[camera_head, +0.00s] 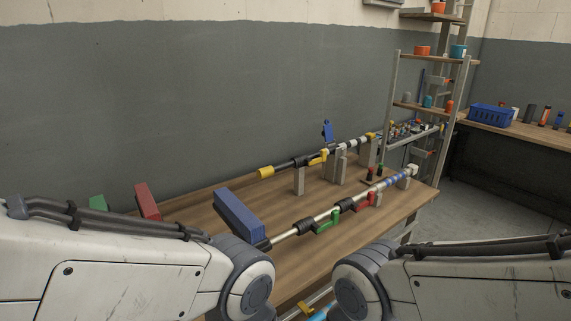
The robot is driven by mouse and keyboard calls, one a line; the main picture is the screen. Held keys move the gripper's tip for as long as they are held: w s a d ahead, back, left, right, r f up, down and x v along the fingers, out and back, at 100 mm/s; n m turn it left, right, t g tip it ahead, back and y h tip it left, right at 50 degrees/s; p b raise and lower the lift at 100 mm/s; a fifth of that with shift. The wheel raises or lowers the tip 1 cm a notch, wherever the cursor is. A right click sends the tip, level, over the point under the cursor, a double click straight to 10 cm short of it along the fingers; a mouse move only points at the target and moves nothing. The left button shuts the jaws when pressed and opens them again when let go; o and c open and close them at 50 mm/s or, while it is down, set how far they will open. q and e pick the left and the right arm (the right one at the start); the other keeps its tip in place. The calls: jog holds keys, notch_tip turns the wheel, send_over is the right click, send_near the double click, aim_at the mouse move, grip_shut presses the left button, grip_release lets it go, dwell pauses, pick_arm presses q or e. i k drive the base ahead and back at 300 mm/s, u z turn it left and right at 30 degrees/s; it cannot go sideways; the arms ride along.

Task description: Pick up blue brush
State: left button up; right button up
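A long blue block (238,213), which looks like the blue brush head, lies at the left part of the wooden table (290,255). A metal pole (300,228) begins at its right end and runs back to the right. I cannot tell whether they are joined. My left arm covers the area just below the block. Both my arms show at the bottom, bent at the elbow joints. Neither gripper shows in the view.
Red (147,202) and green (97,203) blocks stand left of the blue one. A second pole with a yellow end (266,172) lies farther back on grey supports. A shelf rack (393,75) stands at the right, and a blue basket (490,115) sits on a back bench.

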aim_at(243, 222)
jog(key=z, duration=1.85)
jog(key=i, duration=1.3)
jog(key=u, duration=4.25)
